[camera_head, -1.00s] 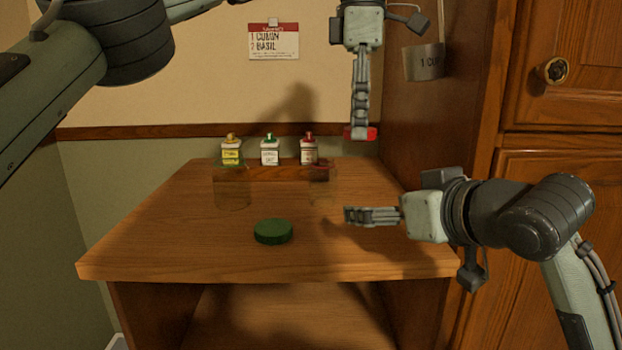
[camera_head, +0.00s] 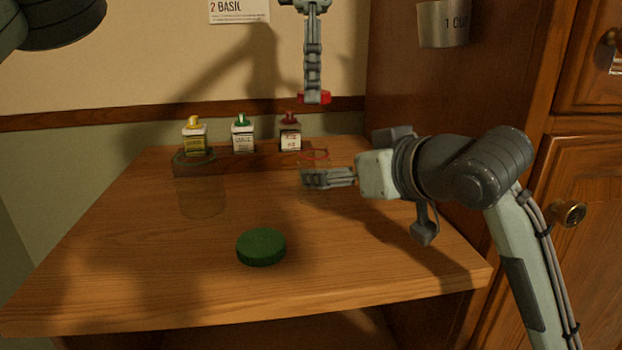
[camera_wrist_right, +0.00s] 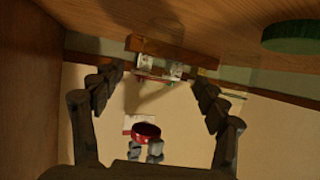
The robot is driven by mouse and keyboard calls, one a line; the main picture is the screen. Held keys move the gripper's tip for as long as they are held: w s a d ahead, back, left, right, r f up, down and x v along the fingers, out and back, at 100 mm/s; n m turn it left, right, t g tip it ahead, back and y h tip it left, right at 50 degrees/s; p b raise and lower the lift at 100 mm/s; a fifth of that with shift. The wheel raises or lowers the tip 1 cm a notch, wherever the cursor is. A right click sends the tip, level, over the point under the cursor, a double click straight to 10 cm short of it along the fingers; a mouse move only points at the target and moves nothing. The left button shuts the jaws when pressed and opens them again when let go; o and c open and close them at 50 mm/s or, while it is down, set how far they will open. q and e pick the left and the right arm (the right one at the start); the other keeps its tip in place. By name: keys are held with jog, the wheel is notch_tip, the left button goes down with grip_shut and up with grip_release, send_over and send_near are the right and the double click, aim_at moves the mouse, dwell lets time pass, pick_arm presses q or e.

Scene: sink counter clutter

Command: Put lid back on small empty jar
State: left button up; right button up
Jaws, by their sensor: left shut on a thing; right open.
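My left gripper (camera_head: 313,92) comes down from above, shut on a red lid (camera_head: 316,99), held in the air above the counter's back. The lid also shows in the right wrist view (camera_wrist_right: 146,131). A small clear jar, hard to see, stands on the counter below the lid; a faint reddish ring (camera_head: 313,155) shows at its top. My right gripper (camera_head: 308,179) is open and level at this jar, overlapping it in the head view. Whether the fingers touch the glass cannot be told. A green lid (camera_head: 261,247) lies flat on the counter.
A larger clear jar (camera_head: 201,200) stands left on the wooden counter (camera_head: 150,270). Behind are bottles with yellow (camera_head: 194,138), green (camera_head: 243,134) and red (camera_head: 290,133) caps. A measuring cup (camera_head: 443,23) hangs at the right cabinet side. The front left counter is clear.

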jog(key=x, duration=1.2)
jog(key=shift+f, duration=0.1)
jog(key=shift+c, duration=0.6)
grip_shut()
